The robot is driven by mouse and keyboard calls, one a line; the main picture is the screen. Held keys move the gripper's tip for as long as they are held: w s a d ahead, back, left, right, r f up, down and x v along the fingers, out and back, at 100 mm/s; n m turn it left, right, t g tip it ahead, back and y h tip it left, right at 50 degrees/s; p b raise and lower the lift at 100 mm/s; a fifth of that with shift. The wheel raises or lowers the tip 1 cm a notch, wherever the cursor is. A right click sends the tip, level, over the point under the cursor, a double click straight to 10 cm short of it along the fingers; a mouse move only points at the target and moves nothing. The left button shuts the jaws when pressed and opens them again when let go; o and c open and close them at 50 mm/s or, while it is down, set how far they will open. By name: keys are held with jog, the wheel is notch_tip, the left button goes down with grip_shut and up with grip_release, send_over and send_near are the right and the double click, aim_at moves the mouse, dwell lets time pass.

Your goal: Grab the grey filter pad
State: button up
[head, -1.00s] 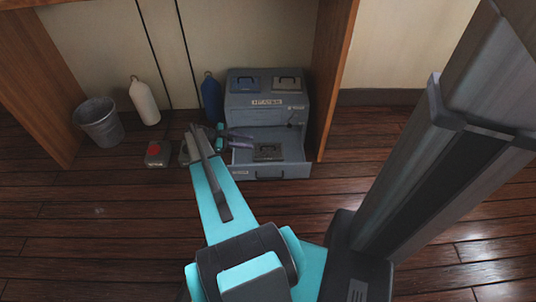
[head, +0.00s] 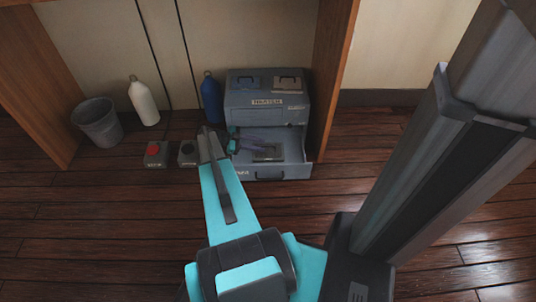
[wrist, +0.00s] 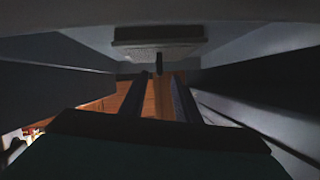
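A flat grey pad with a raised handle (head: 268,153) lies in the open lower drawer (head: 290,172) of the grey-blue cabinet. A second grey pad (head: 289,85) sits on the cabinet top, right of a blue one (head: 246,83). My gripper (head: 264,140) reaches over the drawer from its left side, above and just behind the drawer pad, apart from it as far as I can tell. In the wrist view my gripper (wrist: 158,88) has its two fingers apart with nothing between them. A grey pad-like block with a dark stub (wrist: 158,42) shows beyond the fingertips.
Left of the cabinet stand a blue bottle (head: 211,98), a white bottle (head: 144,101) and a grey bucket (head: 98,122). A red-capped box (head: 156,154) and a dark-capped box (head: 187,154) sit on the floor. A wooden panel (head: 331,80) closes off the cabinet's right side.

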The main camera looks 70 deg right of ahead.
aim_at(268, 150)
jog(key=shift+f+b+x, duration=0.1)
jog(key=shift+b+x, duration=0.4)
jog(key=shift+x, duration=0.6)
jog(key=shift+f+b+x, duration=0.15)
jog(key=shift+b+x, duration=0.3)
jog(key=shift+x, duration=0.7)
jog(key=shift+a, duration=0.15)
jog(key=shift+r, duration=0.1)
grip_shut()
